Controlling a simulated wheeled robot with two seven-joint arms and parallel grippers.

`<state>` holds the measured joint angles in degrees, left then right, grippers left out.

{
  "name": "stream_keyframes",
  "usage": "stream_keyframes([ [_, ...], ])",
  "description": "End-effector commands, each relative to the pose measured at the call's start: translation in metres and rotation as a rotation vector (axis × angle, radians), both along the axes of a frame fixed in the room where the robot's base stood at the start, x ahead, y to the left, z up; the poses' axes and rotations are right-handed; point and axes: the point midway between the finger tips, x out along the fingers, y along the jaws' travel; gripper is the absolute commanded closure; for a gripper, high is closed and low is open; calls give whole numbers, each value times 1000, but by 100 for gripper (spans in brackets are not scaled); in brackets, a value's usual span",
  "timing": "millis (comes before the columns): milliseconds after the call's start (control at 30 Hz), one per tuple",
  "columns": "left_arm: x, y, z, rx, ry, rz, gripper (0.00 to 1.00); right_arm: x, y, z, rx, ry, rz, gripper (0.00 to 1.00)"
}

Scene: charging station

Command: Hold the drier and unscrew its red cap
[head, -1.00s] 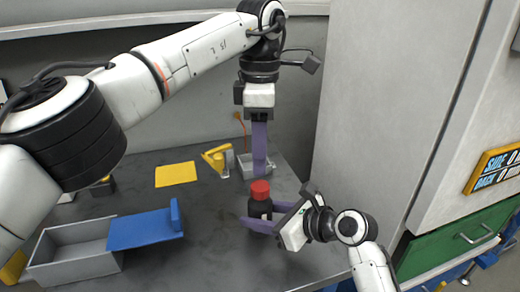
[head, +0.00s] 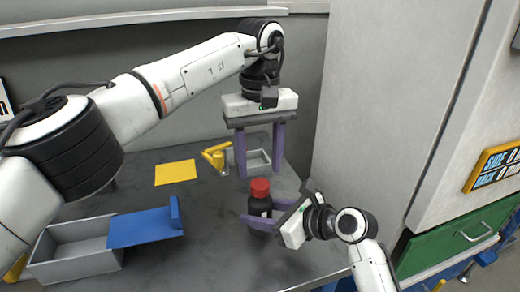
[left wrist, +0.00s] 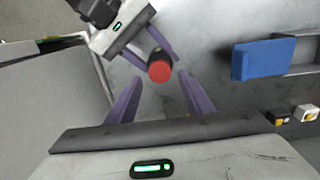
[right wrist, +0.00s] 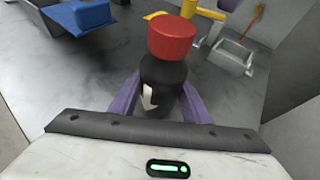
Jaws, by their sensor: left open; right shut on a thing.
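The drier (right wrist: 163,88) is a dark bottle-like body with a red cap (head: 260,187) on top. It stands upright near the middle of the table in the head view. My right gripper (head: 262,222) is shut on the dark body, its purple fingers on either side below the cap; they also show in the right wrist view (right wrist: 158,105). My left gripper (head: 259,176) points down just above and behind the cap in the head view, with its fingers spread and empty. In the left wrist view the red cap (left wrist: 160,71) lies beyond the open fingertips (left wrist: 162,80).
A grey bin (head: 75,262) with a blue lid-like piece (head: 143,228) stands at front left. A yellow sheet (head: 175,173) lies behind it. A yellow part (head: 215,155) and a small grey tray (head: 263,159) are at the back. A tall grey cabinet (head: 385,110) stands at the right.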

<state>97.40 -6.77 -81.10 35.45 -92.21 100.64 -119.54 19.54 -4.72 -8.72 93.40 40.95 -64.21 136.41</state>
Motion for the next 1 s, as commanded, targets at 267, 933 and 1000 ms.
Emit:
stream_keyframes([
  [267, 0, 0, -39, 2, 2, 2, 53, 0, 0, 0, -1, 1, 0, 100],
  [933, 0, 0, -47, 1, -1, 3, 96, 0, 0, 0, -1, 1, 0, 100],
  [1000, 0, 0, -47, 1, -1, 3, 96, 0, 0, 0, -1, 1, 0, 100],
])
